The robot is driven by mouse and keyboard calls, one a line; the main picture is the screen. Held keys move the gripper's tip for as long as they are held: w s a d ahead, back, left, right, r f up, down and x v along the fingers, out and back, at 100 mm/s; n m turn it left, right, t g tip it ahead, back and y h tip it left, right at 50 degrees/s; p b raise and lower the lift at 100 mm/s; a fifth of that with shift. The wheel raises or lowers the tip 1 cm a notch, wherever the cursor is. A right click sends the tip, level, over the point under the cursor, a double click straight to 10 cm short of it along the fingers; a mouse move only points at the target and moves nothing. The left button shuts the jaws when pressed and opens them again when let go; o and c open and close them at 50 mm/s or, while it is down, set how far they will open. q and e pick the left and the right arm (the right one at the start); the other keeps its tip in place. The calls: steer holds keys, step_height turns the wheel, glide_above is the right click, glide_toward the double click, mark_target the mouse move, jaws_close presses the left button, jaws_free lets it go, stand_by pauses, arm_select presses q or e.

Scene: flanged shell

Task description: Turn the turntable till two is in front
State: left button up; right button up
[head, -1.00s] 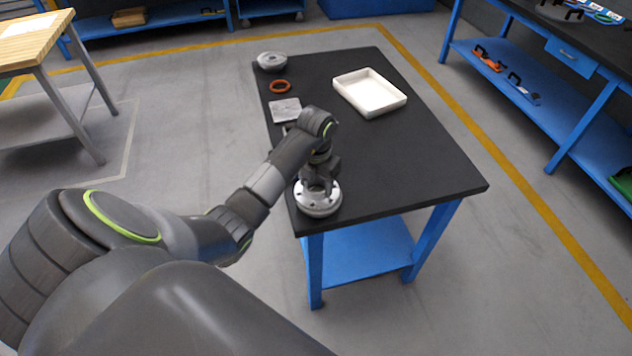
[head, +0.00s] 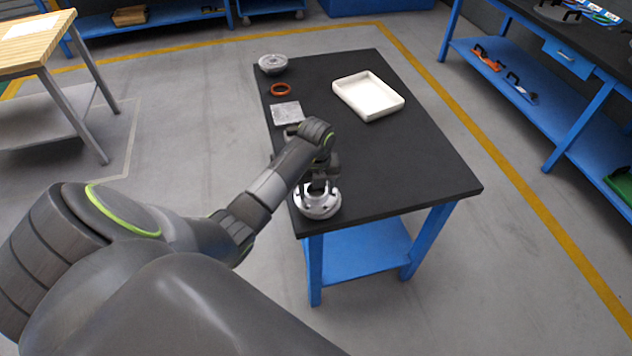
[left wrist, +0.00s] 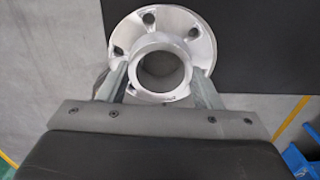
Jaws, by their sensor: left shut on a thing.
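A silver flanged shell (head: 318,208) sits at the near left corner of the black table, with a round flange and a raised collar. No separate turntable or number two can be made out; anything beneath the shell is hidden. My left gripper (head: 321,187) reaches down over it from above. In the left wrist view the two fingers of my left gripper (left wrist: 160,78) stand on either side of the shell's collar (left wrist: 163,44), shut on it. The flange (left wrist: 190,22) shows several bolt holes; its lower part is hidden. My right gripper is out of view.
On the black table (head: 410,170) are a white tray (head: 345,98), a square metal plate (head: 286,112), an orange ring (head: 281,89) and a grey round part (head: 272,64) at the back left.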

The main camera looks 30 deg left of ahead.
arm_select(q)
steer(key=shift+s+d+f+n+p, duration=0.1)
steer(key=shift+n+p, duration=0.1)
steer(key=shift+n, duration=0.15)
steer(key=shift+s+f+n+p, duration=0.1)
steer(key=shift+n+p, duration=0.05)
steer(key=shift+n, duration=0.2)
steer(key=o, duration=1.3)
steer(key=shift+n, duration=0.4)
steer(key=o, duration=0.5)
steer(key=shift+w, duration=0.1)
steer(key=shift+w+r, duration=0.1)
steer(key=shift+r, duration=0.3)
step_height(320, 180, up, 5)
steer(key=shift+w+f+b, duration=0.1)
steer(key=shift+f+b, duration=0.1)
steer(key=shift+b, duration=0.25)
step_height(320, 180, up, 4)
steer(key=r+p, duration=0.1)
step_height(320, 180, up, 7)
steer(key=p, duration=0.8)
glide_above(316, 196)
